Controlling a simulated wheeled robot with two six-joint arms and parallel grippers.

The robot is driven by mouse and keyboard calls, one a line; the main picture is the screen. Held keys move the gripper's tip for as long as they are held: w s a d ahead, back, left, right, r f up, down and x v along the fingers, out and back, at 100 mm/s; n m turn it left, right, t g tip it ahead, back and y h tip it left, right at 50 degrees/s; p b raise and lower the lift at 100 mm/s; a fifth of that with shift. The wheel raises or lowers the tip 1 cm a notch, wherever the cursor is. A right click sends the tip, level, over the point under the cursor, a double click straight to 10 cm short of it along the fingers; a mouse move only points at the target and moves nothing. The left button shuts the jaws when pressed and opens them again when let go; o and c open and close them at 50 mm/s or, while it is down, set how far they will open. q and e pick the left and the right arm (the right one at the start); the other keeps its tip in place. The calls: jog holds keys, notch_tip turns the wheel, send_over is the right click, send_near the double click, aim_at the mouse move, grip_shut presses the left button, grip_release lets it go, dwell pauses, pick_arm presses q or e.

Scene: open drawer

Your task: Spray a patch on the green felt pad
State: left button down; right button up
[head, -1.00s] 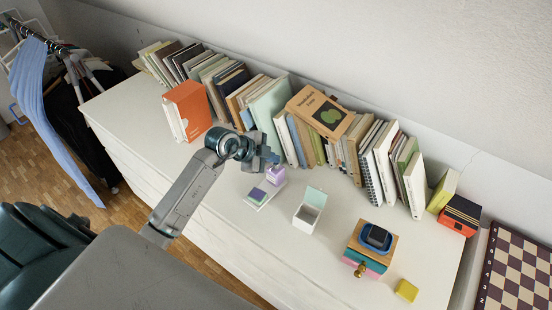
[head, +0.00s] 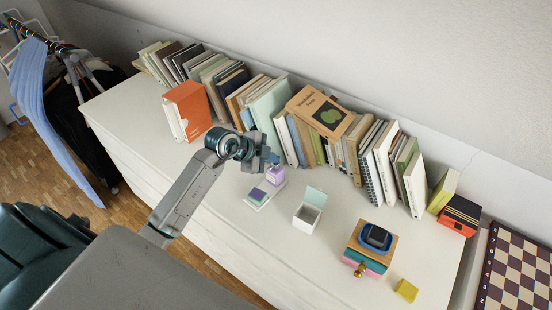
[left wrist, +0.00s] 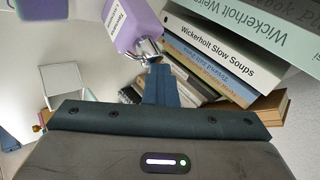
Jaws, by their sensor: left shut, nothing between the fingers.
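My left gripper (head: 272,159) is shut and empty, just above the bottle's top. In the left wrist view, its fingers (left wrist: 160,84) are together beside the nozzle; whether they touch it I cannot tell. My right gripper is out of view.
A row of books (head: 300,140) stands close behind the bottle. An open white box (head: 306,217) is to its right, then a stacked box with a dark top item (head: 376,237) and a yellow block (head: 406,290). The front left dresser top is clear.

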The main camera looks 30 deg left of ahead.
pick_arm(q)
jog(key=shift+f, duration=0.2)
jog(key=shift+f, duration=0.2)
jog(key=shift+s+a+f, duration=0.1)
jog(key=shift+s+f, duration=0.1)
jog(key=shift+f, duration=0.15)
dwell(0.4)
jog(key=shift+r+p, duration=0.2)
jog(key=shift+p, duration=0.35)
jog(key=shift+w+f, duration=0.1)
